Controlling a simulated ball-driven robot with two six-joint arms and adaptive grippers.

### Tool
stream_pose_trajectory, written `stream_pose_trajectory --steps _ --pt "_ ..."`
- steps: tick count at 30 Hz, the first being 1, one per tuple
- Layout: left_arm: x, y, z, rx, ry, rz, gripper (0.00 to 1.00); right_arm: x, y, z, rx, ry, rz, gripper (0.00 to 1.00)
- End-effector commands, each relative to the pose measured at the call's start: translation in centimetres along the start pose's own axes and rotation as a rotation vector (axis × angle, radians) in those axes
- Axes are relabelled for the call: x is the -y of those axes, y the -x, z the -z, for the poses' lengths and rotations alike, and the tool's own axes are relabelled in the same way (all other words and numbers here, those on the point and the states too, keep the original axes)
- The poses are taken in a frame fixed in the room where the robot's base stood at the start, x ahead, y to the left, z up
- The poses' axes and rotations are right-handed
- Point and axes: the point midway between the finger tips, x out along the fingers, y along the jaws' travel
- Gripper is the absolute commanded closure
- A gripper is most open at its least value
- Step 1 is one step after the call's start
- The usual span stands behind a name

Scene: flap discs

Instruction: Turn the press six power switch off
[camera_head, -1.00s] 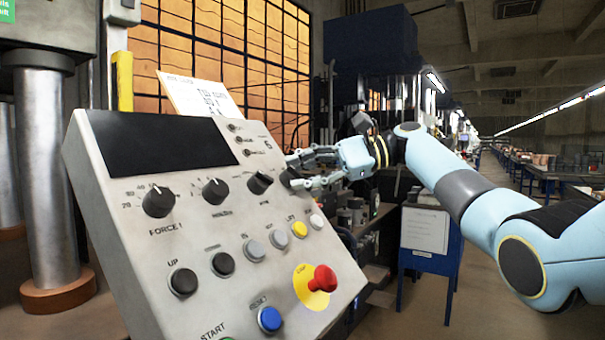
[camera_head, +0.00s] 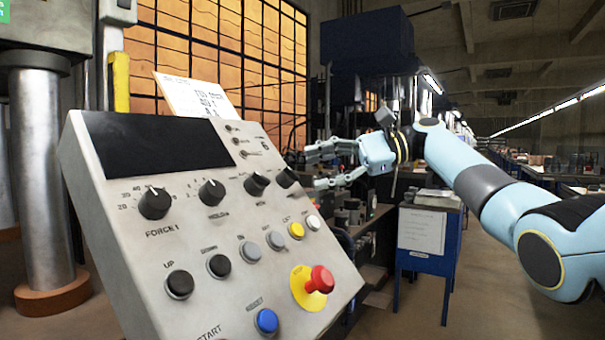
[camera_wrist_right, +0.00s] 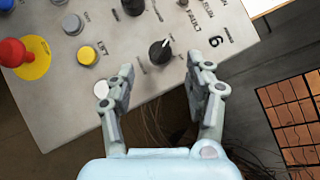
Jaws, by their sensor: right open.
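The grey press control panel (camera_head: 218,240) bears a "6" at its upper right. A black rotary knob (camera_head: 287,177), apparently the power switch, is the rightmost of the upper row. In the right wrist view, this knob (camera_wrist_right: 160,52) lies ahead between my fingers, its white mark pointing up and right. Its label is not readable. My right gripper (camera_head: 313,167) is open and empty, just right of the panel edge and apart from the knob. Its open fingers also show in the right wrist view (camera_wrist_right: 160,65). My left gripper is not in view.
A red mushroom button (camera_head: 320,279) on a yellow plate, a yellow button (camera_head: 296,230) and a white button (camera_head: 313,222) sit below the knobs. A paper sheet (camera_head: 197,95) stands behind the panel. A blue cabinet (camera_head: 428,244) stands at the right.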

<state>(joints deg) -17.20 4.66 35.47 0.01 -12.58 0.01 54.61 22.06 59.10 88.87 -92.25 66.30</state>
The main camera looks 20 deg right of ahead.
Motion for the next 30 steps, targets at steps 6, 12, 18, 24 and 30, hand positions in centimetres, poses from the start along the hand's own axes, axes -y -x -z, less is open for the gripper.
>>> stream_pose_trajectory --steps 6,12,18,24,30 --pt "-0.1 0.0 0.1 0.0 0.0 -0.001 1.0 0.0 4.8 0.1 -0.003 0.0 0.002 0.47" --pt "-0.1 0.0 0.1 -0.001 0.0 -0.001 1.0 0.1 7.1 0.0 0.0 0.0 0.002 0.47" --pt "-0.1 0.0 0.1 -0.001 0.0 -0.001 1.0 0.0 7.4 0.0 0.001 0.0 0.001 0.47" --pt "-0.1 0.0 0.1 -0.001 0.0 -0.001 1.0 0.0 7.4 0.0 0.001 0.001 0.001 0.47" --pt "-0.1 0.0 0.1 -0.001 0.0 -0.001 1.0 0.0 7.4 0.0 0.0 0.001 0.001 0.47"
